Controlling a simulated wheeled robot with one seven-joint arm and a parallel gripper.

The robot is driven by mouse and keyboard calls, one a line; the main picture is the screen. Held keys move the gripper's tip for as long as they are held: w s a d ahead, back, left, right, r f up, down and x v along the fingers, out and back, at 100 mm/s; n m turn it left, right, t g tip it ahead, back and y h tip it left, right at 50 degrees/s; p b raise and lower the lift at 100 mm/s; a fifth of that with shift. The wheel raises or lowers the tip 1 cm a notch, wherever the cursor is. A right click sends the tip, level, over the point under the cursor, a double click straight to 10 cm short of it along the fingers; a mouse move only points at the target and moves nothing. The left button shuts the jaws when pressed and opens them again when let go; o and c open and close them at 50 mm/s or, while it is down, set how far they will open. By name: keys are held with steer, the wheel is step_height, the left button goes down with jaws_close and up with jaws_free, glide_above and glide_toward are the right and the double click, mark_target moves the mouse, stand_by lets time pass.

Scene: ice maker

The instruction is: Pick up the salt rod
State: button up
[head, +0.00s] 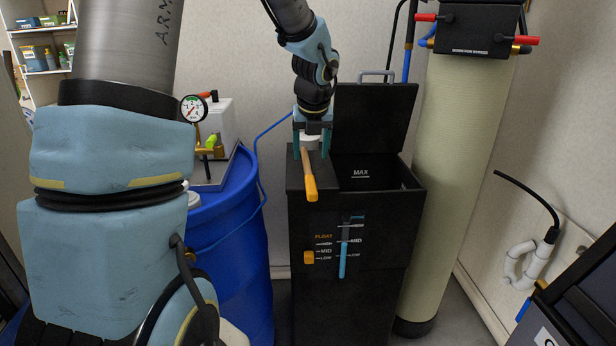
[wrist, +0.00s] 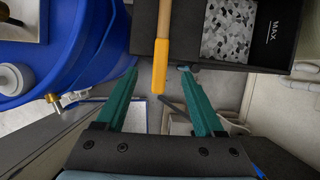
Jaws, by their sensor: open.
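The salt rod (head: 310,188) has a pale wooden shaft and an orange grip. It lies on the left part of the black salt tank's top (head: 340,207), with the orange grip sticking out past the front edge. My gripper (head: 311,154) is above the tank top, pointing down, with its teal fingers open. In the wrist view the orange grip of the rod (wrist: 161,70) shows between the two fingertips (wrist: 159,71), with a gap on both sides. Nothing is held. The rod's far end is hidden in the head view by my gripper.
The tank's lid (head: 373,117) stands raised behind its open right part, where grey-white salt (wrist: 237,30) shows in the wrist view. A blue barrel (head: 240,250) stands close on the left. A tall cream cylinder (head: 450,180) stands close on the right.

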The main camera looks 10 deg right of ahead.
mark_target(310, 178)
steer(key=p+x, duration=0.1)
steer(key=x, duration=0.9)
steer(key=shift+w+d+f, duration=0.2)
steer(key=shift+f, duration=0.05)
steer(key=shift+c, duration=0.2)
jaws_close()
